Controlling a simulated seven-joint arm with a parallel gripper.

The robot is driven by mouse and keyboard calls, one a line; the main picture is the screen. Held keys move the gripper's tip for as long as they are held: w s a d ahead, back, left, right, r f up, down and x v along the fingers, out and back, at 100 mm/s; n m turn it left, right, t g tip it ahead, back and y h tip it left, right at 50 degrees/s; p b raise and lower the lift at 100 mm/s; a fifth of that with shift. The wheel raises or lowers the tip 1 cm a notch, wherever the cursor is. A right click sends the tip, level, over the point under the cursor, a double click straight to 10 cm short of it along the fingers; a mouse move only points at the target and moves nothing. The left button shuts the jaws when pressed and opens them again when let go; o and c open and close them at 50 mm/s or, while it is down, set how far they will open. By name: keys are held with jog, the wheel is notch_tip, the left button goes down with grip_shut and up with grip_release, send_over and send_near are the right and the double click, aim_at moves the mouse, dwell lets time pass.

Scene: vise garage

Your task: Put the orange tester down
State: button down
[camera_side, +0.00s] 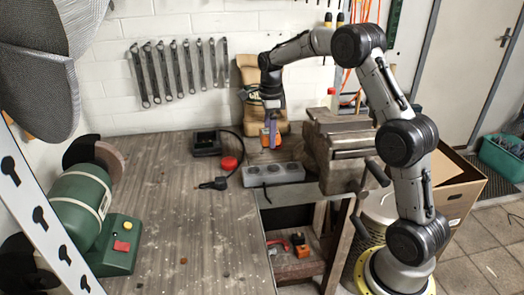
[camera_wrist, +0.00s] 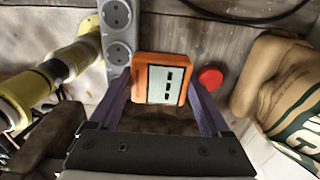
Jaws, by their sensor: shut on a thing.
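The orange tester (camera_wrist: 160,78) is a small orange box with a pale display, seen in the wrist view between my two fingers. My gripper (camera_wrist: 158,92) is shut on it. In the side view my gripper (camera_side: 270,132) points down over the back of the workbench, with a bit of orange at the fingers. The tester is mostly hidden there by the fingers. I cannot tell whether it touches the bench top.
A grey socket strip (camera_side: 273,173) lies on the workbench (camera_side: 165,225) in front of my gripper. A red cap (camera_side: 229,163), a black charger (camera_side: 206,143) and a cable are to the left. A vise (camera_side: 338,150) stands right, a brown bag (camera_side: 250,75) behind. The bench's left-front is mostly clear.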

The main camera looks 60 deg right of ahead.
send_over(262, 158)
jog(key=f, duration=0.5)
jog(key=shift+s+a+f, duration=0.1)
jog(key=shift+a+f, duration=0.1)
jog(key=shift+f, duration=1.7)
jog(key=shift+f, duration=0.2)
grip_release()
